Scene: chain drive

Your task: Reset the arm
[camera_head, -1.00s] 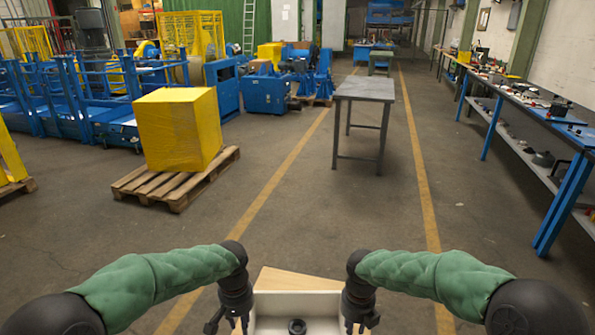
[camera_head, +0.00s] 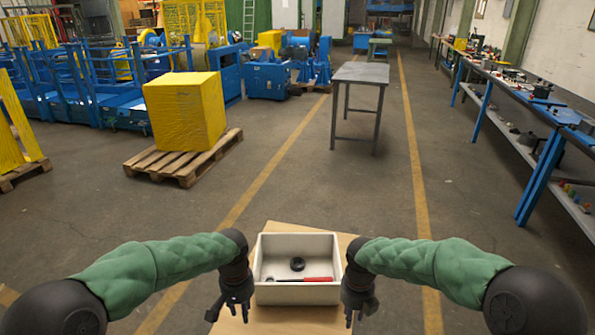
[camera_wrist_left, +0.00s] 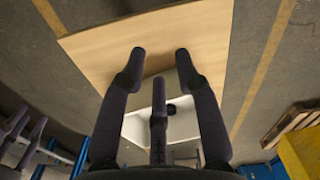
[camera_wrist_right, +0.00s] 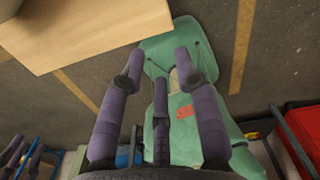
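A white open box (camera_head: 298,243) sits on a light wooden tabletop (camera_head: 270,322). Inside it are a black ring-shaped part (camera_head: 297,264), a red-handled tool (camera_head: 318,280) and a small dark piece at the front left. My left gripper (camera_head: 233,309) is beside the box at its left, above the tabletop, fingers spread and empty. My right gripper (camera_head: 358,309) is beside the box at its right, fingers spread and empty. The left wrist view shows the box (camera_wrist_left: 180,128) partly hidden behind the fingers. The right wrist view shows a tabletop corner (camera_wrist_right: 85,30).
A yellow wrapped block (camera_head: 185,112) stands on a wooden pallet (camera_head: 170,167) at the left. A grey table (camera_head: 360,73) stands ahead. A blue workbench (camera_head: 530,115) with tools runs along the right wall. The floor between is clear.

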